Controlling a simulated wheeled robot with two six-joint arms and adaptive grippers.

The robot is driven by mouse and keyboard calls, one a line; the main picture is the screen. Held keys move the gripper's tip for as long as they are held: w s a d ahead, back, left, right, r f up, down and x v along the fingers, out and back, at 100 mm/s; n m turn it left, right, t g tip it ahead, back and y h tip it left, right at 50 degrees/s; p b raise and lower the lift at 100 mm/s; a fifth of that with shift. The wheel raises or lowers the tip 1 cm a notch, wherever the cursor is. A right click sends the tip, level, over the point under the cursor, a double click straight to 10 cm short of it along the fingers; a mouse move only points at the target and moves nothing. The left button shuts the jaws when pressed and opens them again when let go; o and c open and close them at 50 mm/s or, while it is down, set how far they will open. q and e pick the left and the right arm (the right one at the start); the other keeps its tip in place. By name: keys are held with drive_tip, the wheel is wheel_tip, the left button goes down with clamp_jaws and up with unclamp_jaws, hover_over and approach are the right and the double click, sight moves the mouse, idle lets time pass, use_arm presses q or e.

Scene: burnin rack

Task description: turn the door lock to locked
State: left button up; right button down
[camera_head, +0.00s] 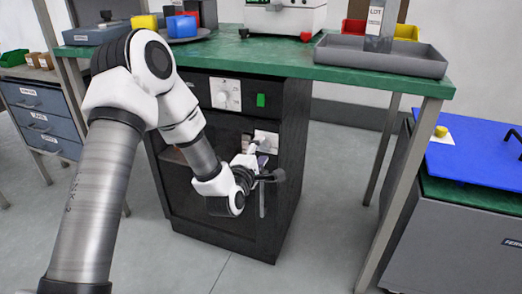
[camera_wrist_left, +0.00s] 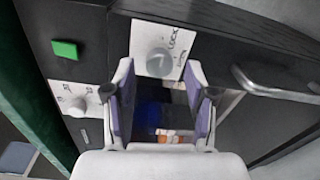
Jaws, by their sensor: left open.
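The door lock is a round grey knob (camera_wrist_left: 158,62) on a white plate lettered "LOCK", seen in the left wrist view. In the head view its white plate (camera_head: 267,139) shows on the front of the black cabinet, partly behind my gripper. My left gripper (camera_head: 257,158) is at the cabinet front, close to the plate. In the left wrist view its two fingers (camera_wrist_left: 160,78) are apart, with the knob showing between and just beyond the tips. I cannot tell whether they touch it. The knob's pointer direction is unclear. My right gripper is in neither view.
The cabinet (camera_head: 289,192) stands under a green bench (camera_head: 325,74). A door handle (camera_wrist_left: 275,90) lies right of the lock plate. A green button (camera_wrist_left: 65,49) and a dial plate (camera_head: 226,94) are on the upper panel. A blue-topped unit (camera_head: 470,152) stands right; floor between is clear.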

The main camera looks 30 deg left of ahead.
use_arm(q)
drive_tip(key=v, duration=0.6)
drive_tip(key=shift+s, duration=0.25)
